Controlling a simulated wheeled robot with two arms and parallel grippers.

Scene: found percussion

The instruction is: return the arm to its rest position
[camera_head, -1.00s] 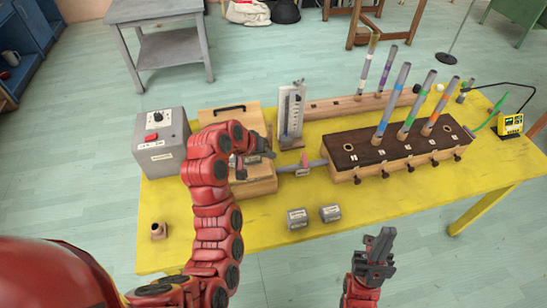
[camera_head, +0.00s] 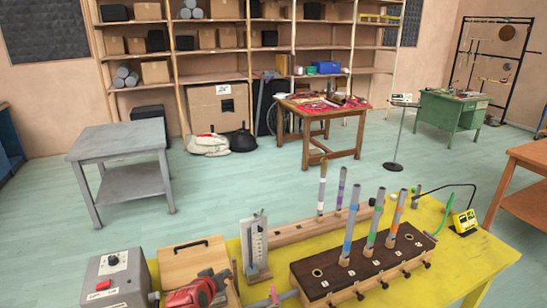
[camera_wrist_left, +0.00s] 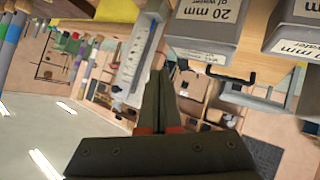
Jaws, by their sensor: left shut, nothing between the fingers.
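Only a red part of my left arm shows at the bottom edge of the head view, over the front of the yellow table (camera_head: 450,255), by the wooden box with a black handle (camera_head: 190,258). My left gripper (camera_wrist_left: 158,78) shows best in the left wrist view, its dark fingers together with nothing between them. That view is upside down, with the white-scaled gauge (camera_wrist_left: 135,60) beside the fingers and grey blocks marked 20 mm (camera_wrist_left: 212,28) above. My right gripper is in neither current view.
A grey control box (camera_head: 115,280) stands at the table's left. The gauge stand (camera_head: 254,246) and a dark-topped block (camera_head: 335,278) with upright tubes stand right of the wooden box. A grey side table (camera_head: 117,142) stands beyond, with open floor around it.

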